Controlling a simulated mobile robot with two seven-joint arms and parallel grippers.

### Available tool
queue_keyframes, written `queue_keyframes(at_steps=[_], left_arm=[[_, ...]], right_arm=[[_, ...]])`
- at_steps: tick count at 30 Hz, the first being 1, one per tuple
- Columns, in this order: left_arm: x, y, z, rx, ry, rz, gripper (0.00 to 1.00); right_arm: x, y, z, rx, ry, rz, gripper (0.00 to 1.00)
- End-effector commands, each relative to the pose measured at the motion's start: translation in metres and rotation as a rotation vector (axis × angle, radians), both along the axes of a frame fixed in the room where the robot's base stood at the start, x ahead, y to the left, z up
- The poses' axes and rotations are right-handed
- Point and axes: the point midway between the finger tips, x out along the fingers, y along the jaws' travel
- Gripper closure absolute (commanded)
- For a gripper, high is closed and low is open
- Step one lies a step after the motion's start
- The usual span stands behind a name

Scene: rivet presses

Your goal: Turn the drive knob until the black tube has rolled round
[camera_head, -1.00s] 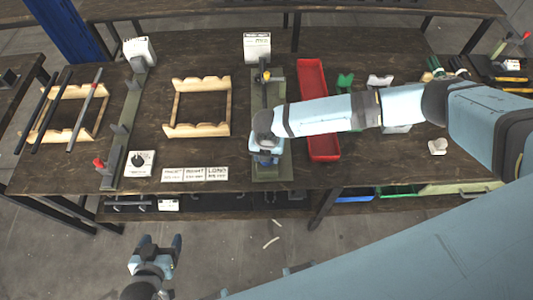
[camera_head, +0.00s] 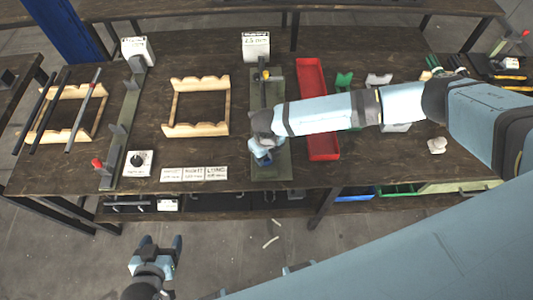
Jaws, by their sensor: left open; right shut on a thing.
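My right gripper (camera_head: 263,157) points down over the near end of a green-grey press bed (camera_head: 284,171). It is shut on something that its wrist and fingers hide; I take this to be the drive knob. A dark bar or tube (camera_head: 264,95) runs lengthwise along the middle of that bed, with a yellow part (camera_head: 265,75) near its far end. I cannot tell its turn from this view. My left gripper (camera_head: 160,243) is open and empty, over the floor in front of the bench.
Dark tubes (camera_head: 32,110) and a grey tube (camera_head: 84,110) lie on a wooden rack (camera_head: 69,92) at left. A second rack (camera_head: 196,130) is empty. A dial (camera_head: 138,161) on a white plate sits near the front edge. A red tray (camera_head: 321,147) stands beside the bed.

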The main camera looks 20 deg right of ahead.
Motion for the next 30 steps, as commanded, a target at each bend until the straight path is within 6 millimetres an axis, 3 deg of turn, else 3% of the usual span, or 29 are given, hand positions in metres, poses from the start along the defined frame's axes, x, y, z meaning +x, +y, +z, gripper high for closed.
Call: queue_keyframes(at_steps=[18, 19, 22, 30], left_arm=[[0.0004, -0.0001, 0.0009, -0.001, -0.002, 0.000, 0.25], [0.0004, 0.0000, 0.0009, -0.001, -0.002, 0.000, 0.25], [0.0005, 0.0001, 0.0009, -0.001, -0.002, 0.000, 0.25], [0.0006, 0.0004, 0.0007, 0.000, -0.002, 0.001, 0.25]], right_arm=[[0.0014, 0.0000, 0.0015, 0.001, -0.003, 0.044, 0.74], [0.0015, -0.0001, 0.0015, 0.001, -0.003, 0.044, 0.48], [0.0014, 0.0000, 0.0014, 0.001, -0.002, 0.044, 0.26], [0.0007, -0.0001, 0.0009, 0.000, -0.001, 0.044, 0.25]])
